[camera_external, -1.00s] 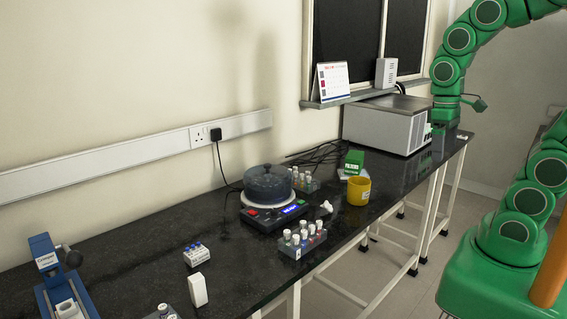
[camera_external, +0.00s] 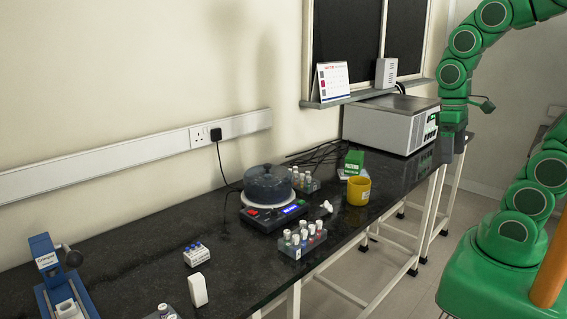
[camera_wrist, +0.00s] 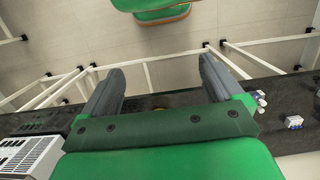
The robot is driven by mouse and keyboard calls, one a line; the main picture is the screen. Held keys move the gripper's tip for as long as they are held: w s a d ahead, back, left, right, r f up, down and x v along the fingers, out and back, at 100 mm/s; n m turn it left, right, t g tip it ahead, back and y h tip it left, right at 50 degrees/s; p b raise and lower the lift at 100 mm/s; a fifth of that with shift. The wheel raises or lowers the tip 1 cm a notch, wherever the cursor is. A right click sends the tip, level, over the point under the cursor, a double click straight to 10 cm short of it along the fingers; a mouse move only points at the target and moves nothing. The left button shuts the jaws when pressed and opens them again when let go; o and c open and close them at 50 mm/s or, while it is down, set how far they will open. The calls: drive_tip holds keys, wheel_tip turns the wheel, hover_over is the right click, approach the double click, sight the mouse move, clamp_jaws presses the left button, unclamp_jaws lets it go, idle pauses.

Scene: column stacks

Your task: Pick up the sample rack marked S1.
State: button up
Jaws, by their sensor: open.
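Several sample racks stand on the black bench. One clear rack (camera_external: 302,248) holds several capped vials near the front edge and has a small white label, too small to read. Another rack (camera_external: 312,186) is partly hidden behind the hotplate. A third rack (camera_external: 163,315) is cut off by the bottom edge. I cannot tell which one is marked S1. My gripper (camera_external: 453,148) hangs at the far right end of the bench, away from these racks. In the wrist view my gripper (camera_wrist: 160,75) is open, with nothing between its fingers.
A hotplate with a dark pot (camera_external: 268,182), a yellow cup (camera_external: 358,191) and a green box (camera_external: 354,162) stand mid-bench. A grey machine (camera_external: 388,125) is close to my gripper. A blue crimper (camera_external: 58,280) stands at left. The bench's left-centre has bare room.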

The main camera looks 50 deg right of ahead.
drive_tip(key=w+a+r, duration=0.2)
drive_tip(key=w+a, duration=0.1)
drive_tip(key=w, duration=0.6)
drive_tip(key=w+a+r, duration=0.1)
drive_tip(key=w+a, duration=0.2)
drive_tip(key=w, duration=0.7)
drive_tip(key=w+a+f+t, duration=0.1)
drive_tip(key=w+a+f, duration=0.2)
drive_tip(key=w+a, duration=1.2)
hover_over(194, 246)
drive_tip(key=shift+t, duration=0.4)
drive_tip(key=f, duration=1.9)
drive_tip(key=shift+s+f, duration=0.25)
drive_tip(key=shift+f, duration=0.05)
drive_tip(key=shift+a+f, duration=0.1)
drive_tip(key=shift+f, duration=0.05)
wheel_tip(194, 246, down, 2)
drive_tip(key=shift+f, duration=0.1)
drive_tip(key=shift+w+f, duration=0.2)
drive_tip(key=shift+f, duration=1.15)
drive_tip(key=shift+w+f, duration=0.2)
drive_tip(key=shift+f, duration=1.15)
drive_tip(key=c, duration=1.2)
